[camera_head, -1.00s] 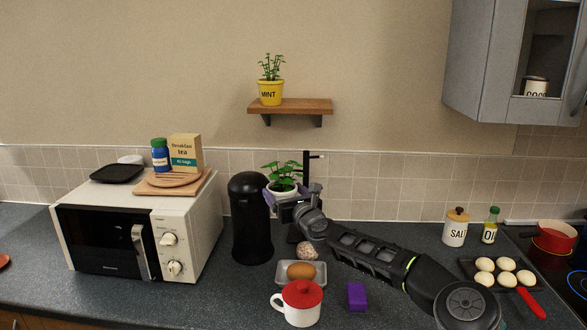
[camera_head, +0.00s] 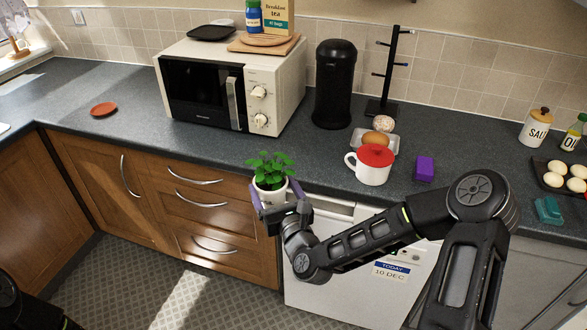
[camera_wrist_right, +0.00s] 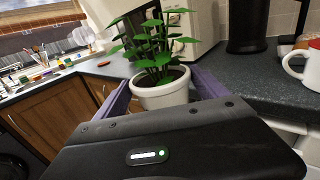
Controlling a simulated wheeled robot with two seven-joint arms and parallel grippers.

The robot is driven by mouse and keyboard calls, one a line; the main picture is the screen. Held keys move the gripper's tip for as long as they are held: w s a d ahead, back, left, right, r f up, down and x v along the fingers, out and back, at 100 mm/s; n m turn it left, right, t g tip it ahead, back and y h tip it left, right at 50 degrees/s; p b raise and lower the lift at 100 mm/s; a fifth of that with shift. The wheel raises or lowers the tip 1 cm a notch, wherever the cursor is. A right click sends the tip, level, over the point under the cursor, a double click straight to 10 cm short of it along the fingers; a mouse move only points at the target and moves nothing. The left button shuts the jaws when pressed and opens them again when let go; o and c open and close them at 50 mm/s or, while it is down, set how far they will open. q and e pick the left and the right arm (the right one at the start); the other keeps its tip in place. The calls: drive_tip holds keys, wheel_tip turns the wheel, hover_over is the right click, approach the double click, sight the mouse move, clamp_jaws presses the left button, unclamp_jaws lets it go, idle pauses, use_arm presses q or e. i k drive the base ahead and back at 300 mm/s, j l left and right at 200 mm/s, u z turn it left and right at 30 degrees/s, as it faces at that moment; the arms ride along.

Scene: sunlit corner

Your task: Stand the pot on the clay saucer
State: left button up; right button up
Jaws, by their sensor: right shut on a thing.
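The pot (camera_head: 272,195) is white, with a leafy green plant and dark soil. My right gripper (camera_head: 273,196) is shut on it, with purple fingers on either side. It is held upright in front of the counter's front edge. The pot also shows in the right wrist view (camera_wrist_right: 162,92) between the purple fingers. The clay saucer (camera_head: 104,109) is a flat orange-red disc on the counter at the left, left of the microwave, and it is empty. It shows small in the right wrist view (camera_wrist_right: 104,63). My left gripper is not in view.
A microwave (camera_head: 282,91) stands between the saucer and a black canister (camera_head: 335,85). The counter around the saucer is clear.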

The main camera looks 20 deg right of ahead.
sight(104, 109)
drive_tip(key=u, duration=0.4)
drive_tip(key=i+l+u, duration=0.1)
drive_tip(key=i+u, duration=0.3)
drive_tip(key=i+l+u, duration=0.15)
drive_tip(key=i+u, duration=0.25)
drive_tip(key=i+l+u, duration=0.25)
drive_tip(key=u, duration=0.15)
drive_tip(key=i+l, duration=0.35)
drive_tip(key=l, duration=0.15)
drive_tip(key=i+l+u, duration=0.1)
drive_tip(key=i+l, duration=0.3)
drive_tip(key=l, duration=0.1)
